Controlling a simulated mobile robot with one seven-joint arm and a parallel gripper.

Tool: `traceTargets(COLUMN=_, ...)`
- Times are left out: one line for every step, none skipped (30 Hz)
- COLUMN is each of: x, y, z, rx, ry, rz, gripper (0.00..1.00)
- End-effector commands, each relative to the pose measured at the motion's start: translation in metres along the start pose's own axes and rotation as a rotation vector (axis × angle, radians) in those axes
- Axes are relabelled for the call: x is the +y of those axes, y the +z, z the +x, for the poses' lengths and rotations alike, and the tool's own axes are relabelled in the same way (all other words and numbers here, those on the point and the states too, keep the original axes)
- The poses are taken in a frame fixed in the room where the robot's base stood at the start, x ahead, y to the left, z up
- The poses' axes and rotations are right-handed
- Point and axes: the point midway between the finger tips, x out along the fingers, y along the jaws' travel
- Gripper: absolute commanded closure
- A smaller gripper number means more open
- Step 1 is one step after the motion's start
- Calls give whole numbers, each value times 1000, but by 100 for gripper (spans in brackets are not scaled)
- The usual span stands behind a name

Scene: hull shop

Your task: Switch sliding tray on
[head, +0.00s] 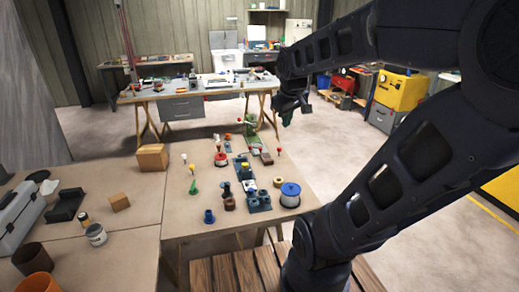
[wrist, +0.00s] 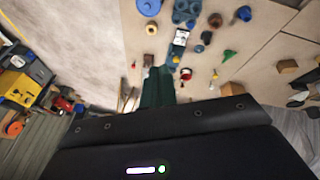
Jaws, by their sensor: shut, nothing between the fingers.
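No part is clearly marked as the sliding tray, and I cannot tell its switch. A long green fixture with a red strip (head: 262,148) stands at the far right part of the near table. A dark green body (wrist: 158,88) in the wrist view may be the same fixture. A blue-grey device (head: 241,168) stands just in front of it, and a small red knob (head: 279,151) shows at its right. My gripper (head: 289,115) is shut and empty, raised in the air beyond the near table's far right corner. It touches nothing that I can see.
A second workbench (head: 190,93) stands behind. A yellow cabinet (head: 398,90) is at right. Open floor lies between.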

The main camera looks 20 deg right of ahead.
Motion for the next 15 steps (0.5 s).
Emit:
traceTargets(x=5, y=-10, z=5, rx=-8, ry=4, rz=-47, gripper=100)
traceTargets(x=7, y=-15, z=7, rx=-11, ry=7, rz=-78, gripper=100)
traceTargets(x=11, y=-22, z=11, rx=-17, ry=11, rz=-120, gripper=100)
traceTargets(x=14, y=-27, z=14, rx=-20, ry=14, rz=-151, gripper=100)
traceTargets(x=16, y=-32, z=17, rx=-24, ry=15, rz=-182, gripper=100)
traceTargets(x=19, y=-39, z=21, rx=-29, ry=18, rz=-223, gripper=100)
traceTargets(x=22, y=-44, z=24, rx=-32, ry=20, rz=-255, gripper=100)
traceTargets(x=25, y=-50, z=27, rx=-35, ry=23, rz=-287, gripper=100)
traceTargets(x=28, y=-56, z=31, rx=-41, ry=25, rz=-329, gripper=100)
traceTargets(x=30, y=-61, z=35, rx=-45, ry=25, rz=-360, gripper=100)
traceTargets(x=32, y=-66, z=38, rx=-48, ry=27, rz=-391, gripper=100)
traceTargets(x=35, y=-73, z=43, rx=-53, ry=28, rz=-434, gripper=100)
traceTargets(x=38, y=-78, z=47, rx=-56, ry=29, rz=-465, gripper=100)
traceTargets(x=40, y=-83, z=51, rx=-60, ry=30, rz=-496, gripper=100)
traceTargets(x=43, y=-90, z=56, rx=-64, ry=30, rz=-538, gripper=100)
